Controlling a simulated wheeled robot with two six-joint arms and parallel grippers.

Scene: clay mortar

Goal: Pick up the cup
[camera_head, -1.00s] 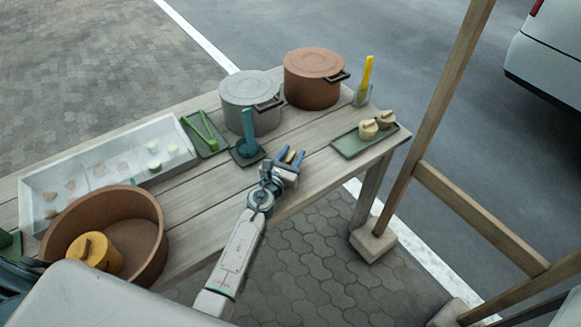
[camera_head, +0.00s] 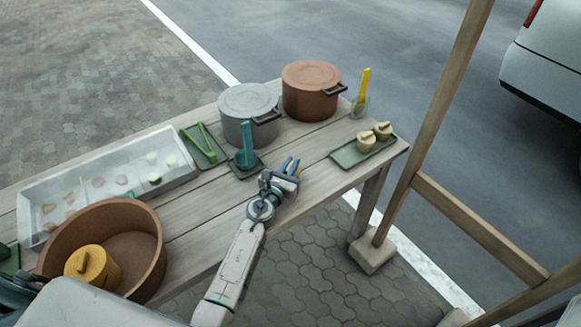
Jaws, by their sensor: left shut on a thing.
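My left gripper (camera_head: 290,164) is over the front part of the wooden table, right of the blue-handled tool. My right gripper is not in view.
A grey pot (camera_head: 246,105) and a brown pot (camera_head: 309,88) stand behind the gripper. The blue-handled tool (camera_head: 246,150) stands close to its left. A big brown basin (camera_head: 140,245) holds a yellow lidded pot (camera_head: 92,266). A wooden post (camera_head: 440,110) rises at the right.

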